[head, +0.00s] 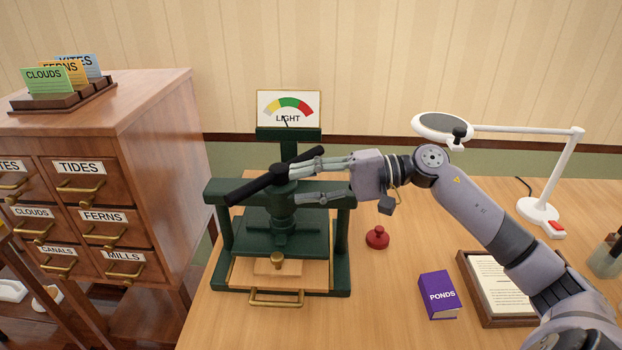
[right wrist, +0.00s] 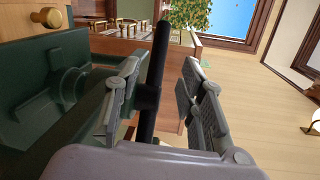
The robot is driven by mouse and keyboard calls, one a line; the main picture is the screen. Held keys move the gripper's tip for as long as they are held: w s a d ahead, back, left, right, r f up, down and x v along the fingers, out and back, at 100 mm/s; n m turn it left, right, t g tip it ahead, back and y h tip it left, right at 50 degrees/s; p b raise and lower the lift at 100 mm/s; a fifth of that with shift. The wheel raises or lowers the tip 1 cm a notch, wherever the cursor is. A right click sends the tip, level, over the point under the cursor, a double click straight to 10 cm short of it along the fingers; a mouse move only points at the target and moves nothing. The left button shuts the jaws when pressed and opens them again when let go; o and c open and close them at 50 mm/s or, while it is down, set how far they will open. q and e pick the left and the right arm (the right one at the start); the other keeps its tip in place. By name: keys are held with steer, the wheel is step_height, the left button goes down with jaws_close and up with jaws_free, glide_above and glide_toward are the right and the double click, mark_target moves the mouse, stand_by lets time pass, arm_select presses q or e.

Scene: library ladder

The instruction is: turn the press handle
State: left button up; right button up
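The press (head: 343,235) is a dark green frame on the desk. Its black bar handle (head: 248,190) runs slantwise across the top of the screw, left end nearer me. My right gripper (head: 300,184) reaches in from the right at the hub, one finger above the other. In the right wrist view its fingers (right wrist: 160,98) are spread, with the black bar (right wrist: 158,60) showing between them and a gap to the right finger. I cannot tell whether the left finger touches. My left gripper is out of view.
A gauge (head: 289,104) marked LIGHT stands behind the press. A red knobbed object (head: 377,238), a purple PONDS box (head: 439,295), a framed sheet (head: 473,290) and a white lamp (head: 553,190) are to the right. A wooden drawer cabinet (head: 160,130) stands left.

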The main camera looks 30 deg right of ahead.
steer(key=shift+d+r+m, duration=0.15)
steer(key=shift+d+m, duration=0.05)
steer(key=shift+m, duration=0.2)
steer(key=shift+c, duration=0.6)
steer(key=d+r+m+h, duration=0.1)
steer(key=d+m+h, duration=0.1)
steer(key=m, duration=0.1)
steer(key=d+m+h+p, duration=0.1)
steer(key=d+m, duration=0.2)
steer(key=m, duration=0.1)
steer(key=d+r+m+h, duration=0.1)
steer(key=d+m+h, duration=0.1)
steer(key=m, duration=0.1)
steer(key=shift+s+d+r+m+g+h, duration=0.1)
steer(key=shift+d+r+m+g+h, duration=0.2)
steer(key=shift+r+g, duration=0.1)
jaws_close()
steer(key=s+d+r+m+h+p, duration=0.15)
steer(key=d+r+m+h, duration=0.35)
steer(key=d+m, duration=0.5)
steer(key=w+a+f+m+p, duration=0.1)
steer(key=w+a+f+p, duration=0.4)
steer(key=w+f+p, duration=0.3)
steer(key=w+p, duration=0.1)
steer(key=p, duration=0.2)
steer(key=shift+a+f+m+p, duration=0.2)
steer(key=shift+a+m+p, duration=0.2)
